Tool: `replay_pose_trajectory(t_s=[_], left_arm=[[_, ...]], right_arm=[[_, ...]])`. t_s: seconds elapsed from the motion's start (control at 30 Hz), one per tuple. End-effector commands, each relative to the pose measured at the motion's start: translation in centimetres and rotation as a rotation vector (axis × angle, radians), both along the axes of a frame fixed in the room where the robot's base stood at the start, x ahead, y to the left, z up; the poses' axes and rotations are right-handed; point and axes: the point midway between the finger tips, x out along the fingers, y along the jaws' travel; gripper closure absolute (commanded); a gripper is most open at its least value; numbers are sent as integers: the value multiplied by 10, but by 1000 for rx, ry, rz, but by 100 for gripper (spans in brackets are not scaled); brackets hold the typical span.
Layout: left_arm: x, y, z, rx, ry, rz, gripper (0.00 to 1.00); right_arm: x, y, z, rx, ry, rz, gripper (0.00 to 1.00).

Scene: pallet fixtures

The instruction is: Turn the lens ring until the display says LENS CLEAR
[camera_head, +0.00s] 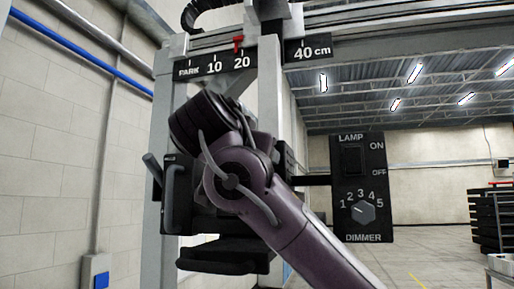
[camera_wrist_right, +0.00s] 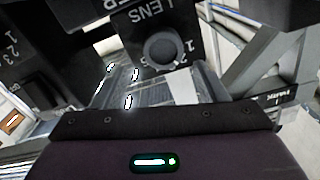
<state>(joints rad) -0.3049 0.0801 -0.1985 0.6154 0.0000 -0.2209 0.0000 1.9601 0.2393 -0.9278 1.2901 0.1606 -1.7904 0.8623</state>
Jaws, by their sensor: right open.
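In the right wrist view a round dark knob, which looks like the lens ring (camera_wrist_right: 163,48), sits on a black panel (camera_wrist_right: 125,25) under the white word LENS, with partly hidden numerals beside it. The lettering appears tilted and partly cut off. My right gripper's purple housing (camera_wrist_right: 160,140) fills the bottom of that view; the ring lies beyond its edge, and I see no contact. The jaws are open, though the fingertips do not show clearly. In the head view my right arm comes from the lower right and hides the ring. No display text is readable. My left gripper is not in view.
A black lamp panel (camera_head: 362,187) with a switch and dimmer knob (camera_head: 362,211) stands right of my arm. A rail scale (camera_head: 215,62) with a red pointer (camera_head: 238,42) runs above. Grey posts (camera_head: 172,150) and a block wall are at left.

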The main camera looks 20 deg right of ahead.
Motion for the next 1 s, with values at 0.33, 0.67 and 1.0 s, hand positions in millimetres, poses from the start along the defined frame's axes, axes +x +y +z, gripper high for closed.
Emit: replay_pose_trajectory(t_s=[0.33,0.67,1.0], left_arm=[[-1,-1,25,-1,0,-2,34],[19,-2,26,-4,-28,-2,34],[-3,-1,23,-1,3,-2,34]], right_arm=[[31,-21,0,1,1,-1,34],[31,-21,-1,0,0,-1,45],[31,-21,-1,-1,2,-1,79]])
